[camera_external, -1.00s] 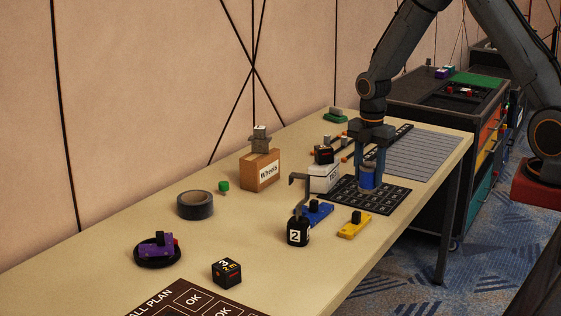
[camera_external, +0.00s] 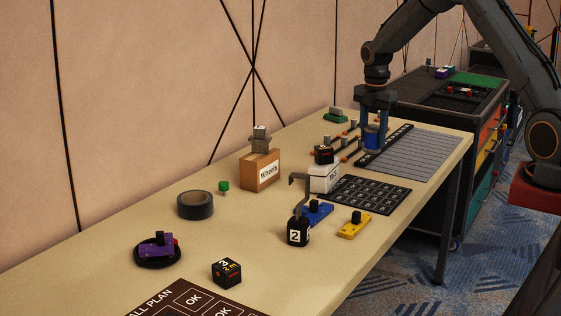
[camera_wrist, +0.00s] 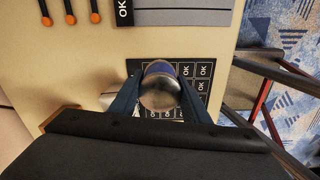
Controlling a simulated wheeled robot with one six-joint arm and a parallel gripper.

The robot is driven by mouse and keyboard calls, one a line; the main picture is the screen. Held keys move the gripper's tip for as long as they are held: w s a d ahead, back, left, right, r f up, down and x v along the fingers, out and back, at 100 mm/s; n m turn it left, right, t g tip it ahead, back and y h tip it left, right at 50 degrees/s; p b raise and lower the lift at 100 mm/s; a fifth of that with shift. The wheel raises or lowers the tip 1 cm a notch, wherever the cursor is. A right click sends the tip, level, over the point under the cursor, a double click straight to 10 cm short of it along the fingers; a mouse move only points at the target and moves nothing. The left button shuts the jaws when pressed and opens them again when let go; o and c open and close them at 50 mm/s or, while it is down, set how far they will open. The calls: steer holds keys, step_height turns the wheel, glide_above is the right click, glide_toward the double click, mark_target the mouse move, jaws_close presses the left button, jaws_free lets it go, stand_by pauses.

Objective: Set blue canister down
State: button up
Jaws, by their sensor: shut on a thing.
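The blue canister (camera_external: 373,137) is between the fingers of my gripper (camera_external: 373,140), toward the far part of the table. In the wrist view the canister (camera_wrist: 160,88) shows its round, silvery end, with a finger of my gripper (camera_wrist: 160,95) on each side. My gripper is shut on it. The canister appears upright and held above the table; the exact height is hard to tell. In the external view it is in front of the black OK strip's far end.
A black grid mat (camera_external: 365,195) lies nearer than the gripper, and a grey slatted panel (camera_external: 425,155) lies to its right. Orange-tipped rods (camera_external: 345,157) lie to the left. A white box (camera_external: 324,178) with a black block (camera_external: 324,154) stands by the mat.

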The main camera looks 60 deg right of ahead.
step_height(320, 180, down, 9)
steer(key=shift+f+p, duration=0.2)
steer(key=shift+p, duration=0.85)
steer(key=shift+f, duration=0.15)
steer(key=o, duration=1.1)
